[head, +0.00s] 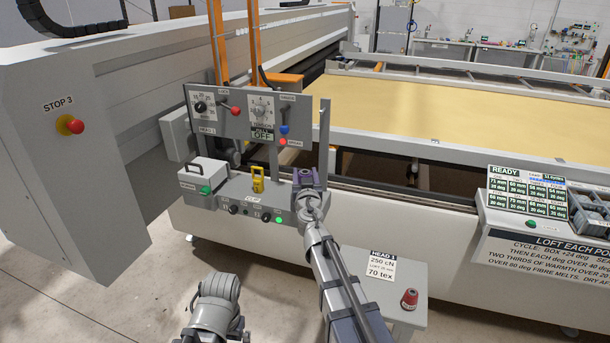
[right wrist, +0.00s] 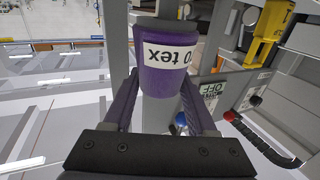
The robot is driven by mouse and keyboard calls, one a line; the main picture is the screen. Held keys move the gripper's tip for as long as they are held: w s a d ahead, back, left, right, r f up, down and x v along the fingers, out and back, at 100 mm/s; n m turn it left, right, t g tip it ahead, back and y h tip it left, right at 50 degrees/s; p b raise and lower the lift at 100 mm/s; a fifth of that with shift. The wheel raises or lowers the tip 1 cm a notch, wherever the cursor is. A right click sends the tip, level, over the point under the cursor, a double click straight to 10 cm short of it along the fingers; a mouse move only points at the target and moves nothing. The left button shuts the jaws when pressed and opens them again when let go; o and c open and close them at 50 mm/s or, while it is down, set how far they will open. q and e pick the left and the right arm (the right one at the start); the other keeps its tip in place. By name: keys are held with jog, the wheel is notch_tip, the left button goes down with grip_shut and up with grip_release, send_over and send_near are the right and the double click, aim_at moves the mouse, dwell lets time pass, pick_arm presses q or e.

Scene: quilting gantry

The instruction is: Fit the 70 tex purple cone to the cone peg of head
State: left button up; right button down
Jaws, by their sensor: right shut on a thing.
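The purple cone (right wrist: 168,75) fills the middle of the right wrist view, with a white label whose "tex" reads upside down. My right gripper (head: 307,178) is shut on it, a finger on each side. In the head view only a little purple shows, at the right end of the grey head (head: 232,196), beside an upright grey post (head: 324,125). The cone peg is not clearly visible, and I cannot tell whether the cone is around it. Of my left arm, only a link shows at the bottom; its fingers are out of view.
A side table (head: 420,285) holds a red cone (head: 410,299) and a card (head: 381,265) reading HEAD 1, 250 cN, 70 tex. The control panel (head: 246,118) with knobs and levers stands behind the head. A yellow clip-like part (head: 257,180) sits left of my right gripper.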

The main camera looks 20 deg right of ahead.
jog(key=shift+f+b, duration=1.85)
jog(key=shift+f, duration=0.1)
jog(key=shift+c, duration=0.6)
grip_release()
jog(key=v, duration=0.7)
jog(key=shift+s, duration=0.4)
jog(key=shift+r, duration=0.1)
